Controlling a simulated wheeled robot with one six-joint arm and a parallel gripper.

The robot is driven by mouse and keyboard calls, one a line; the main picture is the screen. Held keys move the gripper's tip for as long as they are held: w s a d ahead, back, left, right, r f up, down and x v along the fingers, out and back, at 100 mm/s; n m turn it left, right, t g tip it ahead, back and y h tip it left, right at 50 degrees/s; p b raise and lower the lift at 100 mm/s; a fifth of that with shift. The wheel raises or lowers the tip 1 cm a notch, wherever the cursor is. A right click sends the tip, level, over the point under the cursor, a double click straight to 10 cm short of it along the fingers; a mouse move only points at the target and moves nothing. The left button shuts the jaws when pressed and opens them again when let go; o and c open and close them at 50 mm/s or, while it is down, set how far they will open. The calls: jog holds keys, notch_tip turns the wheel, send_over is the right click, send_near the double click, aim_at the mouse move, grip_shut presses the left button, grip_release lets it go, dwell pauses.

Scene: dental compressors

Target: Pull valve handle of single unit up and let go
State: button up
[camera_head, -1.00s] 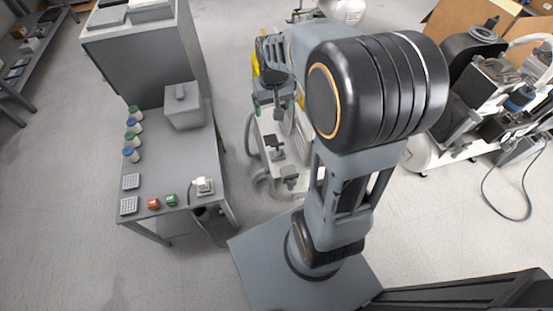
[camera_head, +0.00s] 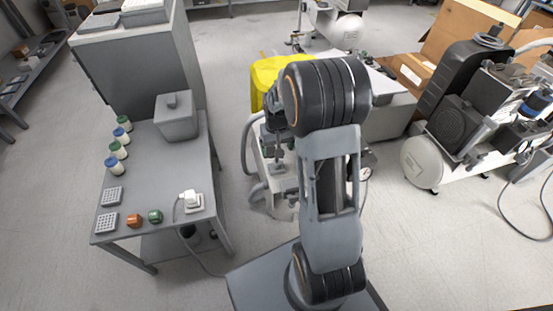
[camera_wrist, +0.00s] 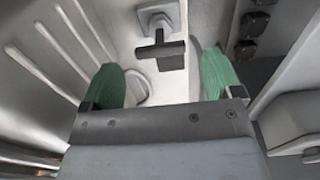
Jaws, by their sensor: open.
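In the wrist view, the valve handle is a dark T-shaped bar (camera_wrist: 160,50) on a pale square mount. My gripper (camera_wrist: 160,78) is open, with one green fingertip to each side of the picture. The handle shows between and just beyond the fingertips, and nothing is visibly held. I cannot tell whether either finger touches it. In the head view, the single unit (camera_head: 257,160) is a pale compressor body right of the bench, largely covered by my arm. My gripper's fingertips and the handle cannot be made out clearly there.
A grey bench (camera_head: 150,180) with bottles, small blocks and a lidded box (camera_head: 176,116) stands left of the unit. A yellow object (camera_head: 264,72) is behind it. Another compressor (camera_head: 470,115) and a cardboard box (camera_head: 408,72) are at right. Open floor lies between.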

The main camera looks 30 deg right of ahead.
jog(key=shift+f+b, duration=0.65)
jog(key=shift+f, duration=1.55)
jog(key=c, duration=1.3)
jog(key=shift+r+p, duration=0.95)
jog(key=shift+p, duration=0.25)
jog(key=shift+f, duration=0.1)
jog(key=o, duration=1.3)
notch_tip(320, 180, up, 14)
jog(key=p, duration=0.5)
